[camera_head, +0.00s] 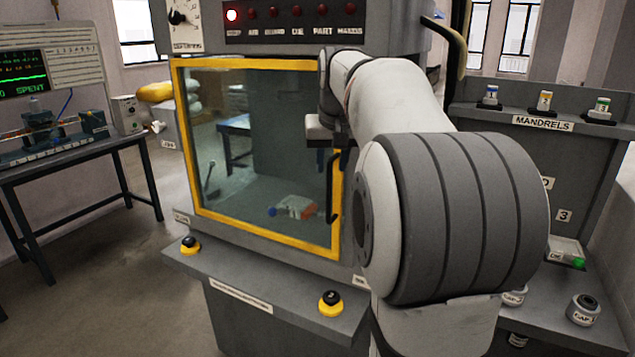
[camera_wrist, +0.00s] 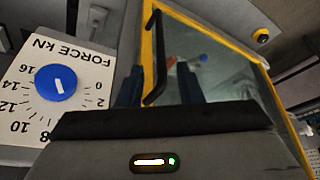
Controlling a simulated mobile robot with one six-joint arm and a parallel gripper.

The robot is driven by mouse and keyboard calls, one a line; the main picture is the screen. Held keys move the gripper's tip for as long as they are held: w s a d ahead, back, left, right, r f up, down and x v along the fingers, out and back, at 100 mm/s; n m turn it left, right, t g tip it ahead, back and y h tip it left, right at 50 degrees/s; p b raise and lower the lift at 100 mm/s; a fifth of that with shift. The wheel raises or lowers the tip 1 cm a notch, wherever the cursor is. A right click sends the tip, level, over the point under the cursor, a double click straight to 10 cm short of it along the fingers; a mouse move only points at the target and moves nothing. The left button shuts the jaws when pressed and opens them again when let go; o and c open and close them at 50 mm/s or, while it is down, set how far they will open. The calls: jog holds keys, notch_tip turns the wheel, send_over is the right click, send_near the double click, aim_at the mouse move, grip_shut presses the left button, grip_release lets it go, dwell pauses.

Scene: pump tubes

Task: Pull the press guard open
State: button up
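The press guard (camera_head: 255,250) is a clear panel in a yellow frame, seated flat across the front of the grey press. Its black bar handle (camera_head: 333,188) stands upright along the right side of the frame. My gripper (camera_head: 321,150) is at the guard's right side, near the handle's upper end, partly hidden by my arm. In the wrist view the handle (camera_wrist: 153,50) runs down to between the two dark fingers of my gripper (camera_wrist: 160,88). The fingers are apart, with a gap around the handle. I cannot tell whether either touches it.
A force dial (camera_wrist: 56,83) with a blue knob is beside the gripper. Buttons (camera_head: 331,303) sit on the front ledge. A red-and-white part (camera_head: 296,207) shows behind the panel. The mandrels rack (camera_head: 545,122) stands right; a bench (camera_head: 75,150) stands left. Floor between bench and press is clear.

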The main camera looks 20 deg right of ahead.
aim_at(330, 176)
jog(key=shift+x, duration=2.8)
jog(key=shift+a, duration=0.1)
jog(key=shift+c, duration=0.5)
grip_shut()
